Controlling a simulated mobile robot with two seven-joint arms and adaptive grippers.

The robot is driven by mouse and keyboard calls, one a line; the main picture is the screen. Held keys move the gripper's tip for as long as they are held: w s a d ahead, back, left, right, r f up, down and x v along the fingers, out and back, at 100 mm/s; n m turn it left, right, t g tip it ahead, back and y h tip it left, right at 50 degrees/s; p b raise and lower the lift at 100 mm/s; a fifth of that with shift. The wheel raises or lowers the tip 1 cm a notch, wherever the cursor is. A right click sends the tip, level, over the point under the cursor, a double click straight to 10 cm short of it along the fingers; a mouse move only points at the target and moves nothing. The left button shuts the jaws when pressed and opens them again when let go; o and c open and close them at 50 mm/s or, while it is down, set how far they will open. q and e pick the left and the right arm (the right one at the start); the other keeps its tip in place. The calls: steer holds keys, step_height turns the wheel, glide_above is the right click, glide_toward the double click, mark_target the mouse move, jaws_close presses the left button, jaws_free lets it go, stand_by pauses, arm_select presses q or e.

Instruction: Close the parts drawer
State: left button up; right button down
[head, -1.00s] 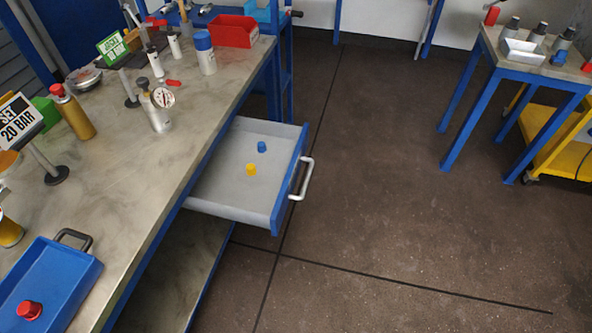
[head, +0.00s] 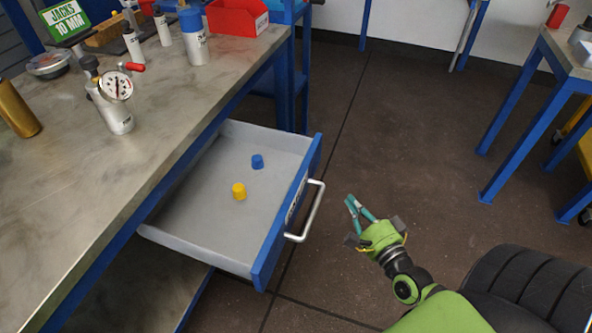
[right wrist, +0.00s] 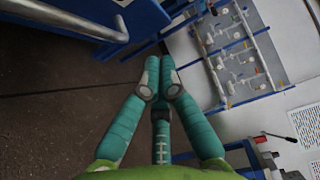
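The parts drawer (head: 215,222) sticks out from under the workbench, pulled open. It has a blue front panel, grey inside walls and a silver bar handle (head: 314,210). A yellow cap (head: 239,191) and a blue cap (head: 257,161) stand inside it. My right gripper (head: 350,202), with teal fingers, is in front of the drawer, to the right of the handle and apart from it. In the right wrist view its fingertips (right wrist: 160,62) meet with nothing between them. The handle (right wrist: 65,17) shows there at the upper left. My left gripper is not in view.
The workbench (head: 165,110) carries a gauge bottle (head: 113,108), a white bottle with a blue cap (head: 194,42) and a red bin (head: 236,17). A blue-legged table (head: 520,130) stands at the right. The floor (head: 400,120) between is clear.

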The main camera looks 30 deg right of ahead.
glide_above(321, 188)
steer(key=shift+r, duration=0.2)
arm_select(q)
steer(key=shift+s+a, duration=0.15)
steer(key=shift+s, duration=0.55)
arm_select(e)
steer(key=shift+w+a, duration=0.3)
steer(key=shift+w, duration=0.05)
arm_select(q)
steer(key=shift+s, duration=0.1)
steer(key=shift+p, duration=0.3)
